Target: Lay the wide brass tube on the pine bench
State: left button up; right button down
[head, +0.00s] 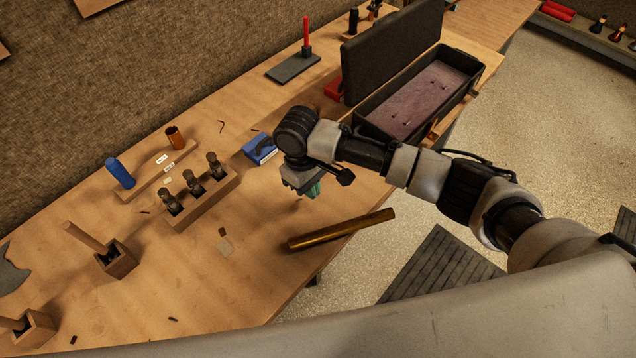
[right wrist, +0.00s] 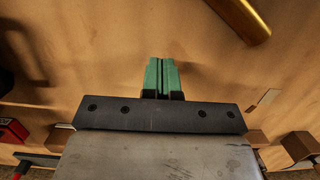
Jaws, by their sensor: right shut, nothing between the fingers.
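A wide brass tube (head: 341,229) lies on the pine bench (head: 262,273) near its front edge, one end close to the edge. The tube also shows in the right wrist view (right wrist: 240,18), at the top right. My right gripper (head: 313,190) is above the bench, behind the tube and apart from it. Its green fingers (right wrist: 162,78) are together with nothing between them in the right wrist view. My left gripper is in neither view.
A wooden block (head: 199,197) holding several dark valves stands left of my right gripper. A blue box (head: 260,149) is behind it. An open black case (head: 425,95) stands at the back right. Several small scraps lie on the bench. The bench left of the tube is mostly clear.

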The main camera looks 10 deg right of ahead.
aim_at(344, 224)
jog(key=s+d, duration=0.1)
jog(key=s+d+p, duration=0.1)
jog(key=s, duration=0.1)
jog(key=s+d+p, duration=0.1)
jog(key=s, duration=0.1)
jog(key=shift+d+r, duration=0.3)
jog(key=shift+d, duration=0.1)
jog(key=s+d+p, duration=0.1)
jog(key=s+d+f+p, duration=0.1)
jog(key=s, duration=0.1)
jog(key=shift+s+d, duration=0.2)
jog(key=shift+d, duration=0.05)
jog(key=shift+f, duration=0.7)
jog(key=shift+w+a, duration=0.2)
jog(key=shift+a, duration=0.1)
jog(key=w+a, duration=0.1)
jog(key=w, duration=0.1)
jog(key=w+a, duration=0.4)
jog(key=w, duration=0.1)
jog(key=shift+a+b, duration=0.1)
jog(key=shift+b, duration=0.3)
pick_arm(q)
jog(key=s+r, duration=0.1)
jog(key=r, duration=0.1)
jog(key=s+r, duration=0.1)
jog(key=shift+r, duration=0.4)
pick_arm(e)
jog(key=shift+r, duration=0.1)
